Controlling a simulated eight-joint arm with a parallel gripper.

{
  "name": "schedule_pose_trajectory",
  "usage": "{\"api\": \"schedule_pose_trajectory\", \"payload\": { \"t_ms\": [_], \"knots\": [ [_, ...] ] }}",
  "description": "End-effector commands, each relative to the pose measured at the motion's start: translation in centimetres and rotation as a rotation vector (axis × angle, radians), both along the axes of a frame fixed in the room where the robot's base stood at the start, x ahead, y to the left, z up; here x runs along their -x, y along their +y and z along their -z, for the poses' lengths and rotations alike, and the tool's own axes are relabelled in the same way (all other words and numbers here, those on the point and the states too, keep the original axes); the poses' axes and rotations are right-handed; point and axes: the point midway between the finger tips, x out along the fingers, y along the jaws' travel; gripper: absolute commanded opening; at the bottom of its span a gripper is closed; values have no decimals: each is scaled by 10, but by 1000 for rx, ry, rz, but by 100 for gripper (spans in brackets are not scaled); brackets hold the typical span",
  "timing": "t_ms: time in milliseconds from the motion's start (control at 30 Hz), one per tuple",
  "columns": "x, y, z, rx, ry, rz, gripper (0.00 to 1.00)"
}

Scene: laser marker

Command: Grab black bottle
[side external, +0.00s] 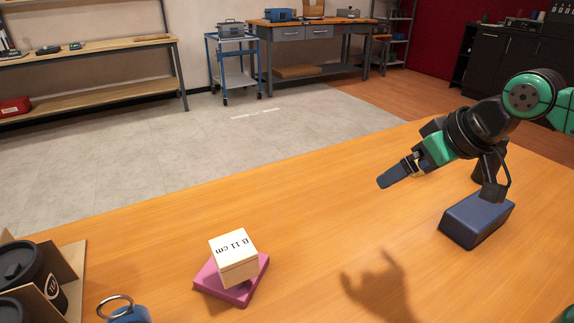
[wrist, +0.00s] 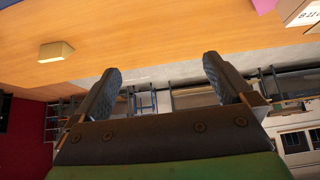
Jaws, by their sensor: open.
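Black lidded containers stand at the left edge of the side view, partly cut off. The fuller one (side external: 22,262) has a round black lid and a white label, and sits in a cardboard holder (side external: 68,262). A second black one (side external: 14,310) is in front of it. I cannot tell which is the black bottle. My gripper (side external: 412,207) is at the right, above the table, far from them. Its dark fingers are spread with nothing between them; they also show in the wrist view (wrist: 162,64). No black bottle shows in the wrist view.
A blue item with a ring (side external: 125,312) lies at the front left. A yellowish block (wrist: 56,51) shows in the wrist view. The table's middle is clear.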

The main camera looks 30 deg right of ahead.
Motion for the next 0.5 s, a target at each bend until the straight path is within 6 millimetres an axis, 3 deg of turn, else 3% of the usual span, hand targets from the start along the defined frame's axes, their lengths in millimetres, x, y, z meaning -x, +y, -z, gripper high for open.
{"api": "schedule_pose_trajectory", "payload": {
  "t_ms": [33,267,367,500],
  "knots": [
    [0,0,-10,0,0,0,100],
    [-36,-43,-19,-45,-67,76,100],
    [-52,-70,-23,-59,-111,115,100],
    [-72,-130,-26,-62,-202,197,100]
  ]
}}
